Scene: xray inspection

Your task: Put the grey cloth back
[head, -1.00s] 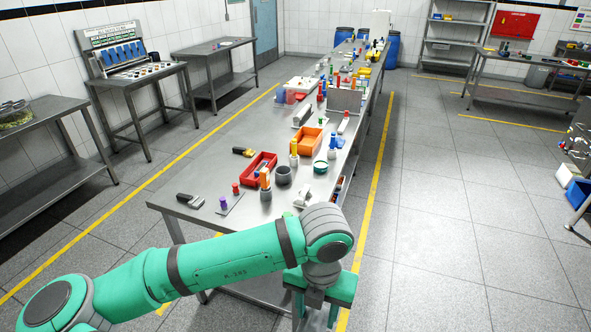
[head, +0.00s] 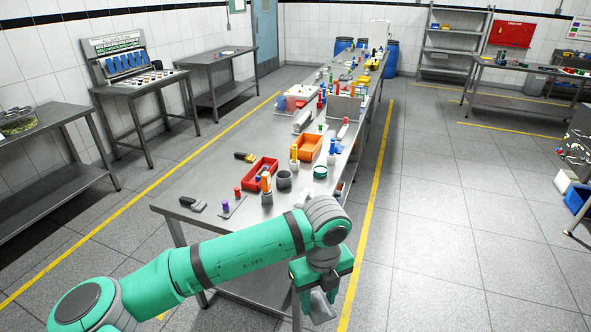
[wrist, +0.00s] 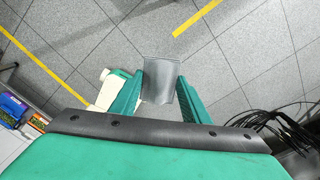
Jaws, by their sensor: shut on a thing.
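The grey cloth (wrist: 160,76) hangs between the two green fingers of my gripper (wrist: 161,92) in the wrist view. My gripper is shut on it, and the cloth's free end sticks out past the fingertips over the floor. In the head view my gripper (head: 319,284) points down beside the right side of the long table's near end. A grey piece of the cloth (head: 323,309) shows below the fingers there. Part of the near table is hidden behind my arm.
The long metal table (head: 205,180) holds a red bin (head: 247,179), an orange bin (head: 308,148), a dark grey cup (head: 284,180) and several small coloured items. A white object (wrist: 108,92) lies left of the fingers in the wrist view.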

